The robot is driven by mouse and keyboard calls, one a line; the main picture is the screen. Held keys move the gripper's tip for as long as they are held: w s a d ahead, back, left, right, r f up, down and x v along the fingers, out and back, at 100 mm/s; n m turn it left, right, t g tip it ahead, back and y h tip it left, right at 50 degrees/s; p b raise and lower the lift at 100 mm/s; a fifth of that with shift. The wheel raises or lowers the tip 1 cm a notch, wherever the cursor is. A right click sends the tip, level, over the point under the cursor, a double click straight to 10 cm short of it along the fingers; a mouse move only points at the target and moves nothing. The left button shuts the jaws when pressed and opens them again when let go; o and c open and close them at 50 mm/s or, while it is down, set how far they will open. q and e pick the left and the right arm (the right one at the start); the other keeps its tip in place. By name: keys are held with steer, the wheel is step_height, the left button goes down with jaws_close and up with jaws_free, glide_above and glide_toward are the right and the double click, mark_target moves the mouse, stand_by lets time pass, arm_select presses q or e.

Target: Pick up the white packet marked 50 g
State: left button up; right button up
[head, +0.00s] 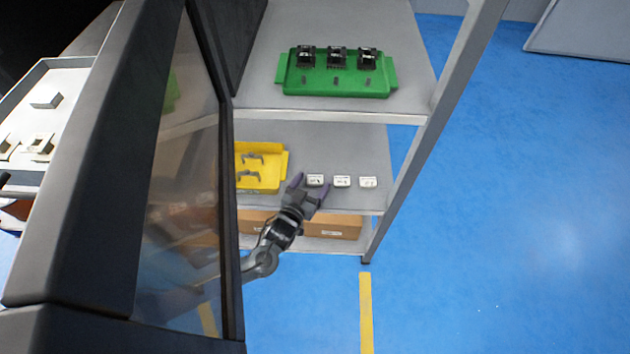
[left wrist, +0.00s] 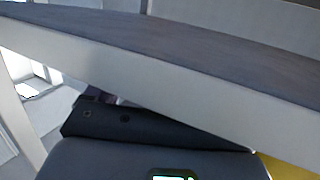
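Three small white packets stand in a row on the middle shelf in the head view: a left one (head: 315,180), a middle one (head: 341,182) and a right one (head: 368,183). Their dark print is too small to read, so I cannot tell which is marked 50 g. My left gripper (head: 311,187) is open at the shelf's front, its purple-grey fingers spread to either side of the left packet. I cannot tell whether they touch it. In the left wrist view, a shelf edge hides the fingertips and packets. My right gripper is not in view.
A yellow tray (head: 281,177) with grey brackets lies left of the packets. The shelf above carries a green tray (head: 335,93) with black parts. Cardboard boxes (head: 332,226) stand below. A slanted post (head: 420,150) bounds the shelf's right side. A dark-framed panel (head: 75,160) fills the left.

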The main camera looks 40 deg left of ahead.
arm_select(q)
steer(key=c, duration=0.9)
steer(key=shift+r, duration=0.15)
steer(key=shift+c, duration=0.2)
